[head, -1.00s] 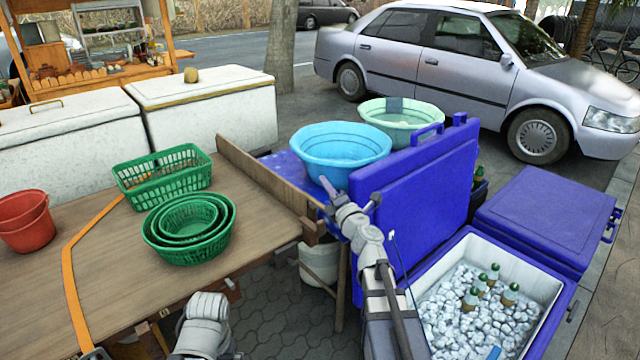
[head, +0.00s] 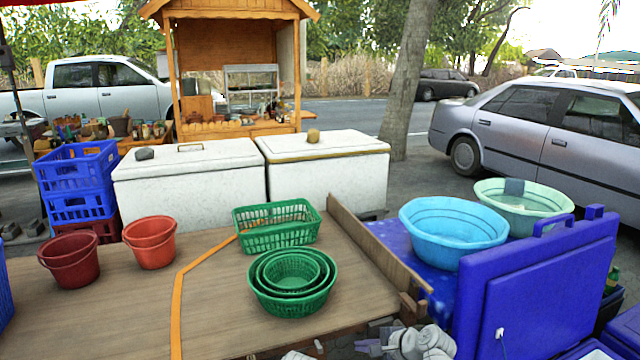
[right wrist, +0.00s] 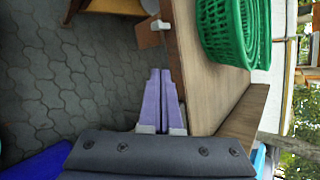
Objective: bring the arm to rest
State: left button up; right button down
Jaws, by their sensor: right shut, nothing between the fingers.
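My right gripper (head: 368,346) is at the bottom of the head view, low beside the right front corner of the wooden table (head: 130,315). Its two purple fingers also show in the right wrist view (right wrist: 160,92), shut together with nothing between them. They point over the grey paving (right wrist: 70,90), beside the table's edge. The fingers look apart from the table. My left gripper does not show in either view.
On the table are nested green baskets (head: 292,300), a green rectangular basket (head: 275,237) and two red buckets (head: 150,242). A blue basin (head: 454,235) and a blue cooler lid (head: 535,285) stand at the right. White chests (head: 190,185) stand behind.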

jog(key=s+d+f+n+g+h, duration=0.35)
jog(key=s+n, duration=0.25)
jog(key=n, duration=0.2)
jog(key=s+d+f+n+g+h, duration=0.25)
jog(key=s+f+n+h, duration=0.2)
jog(key=s+n, duration=0.3)
jog(key=s+a+n+g, duration=0.2)
jog(key=s+a+n, duration=0.25)
jog(key=a, duration=0.65)
notch_tip(320, 180, up, 16)
jog(key=p, duration=1.6)
jog(key=shift+s+r+m, duration=0.2)
jog(key=shift+s+m, duration=0.05)
jog(key=shift+m, duration=0.05)
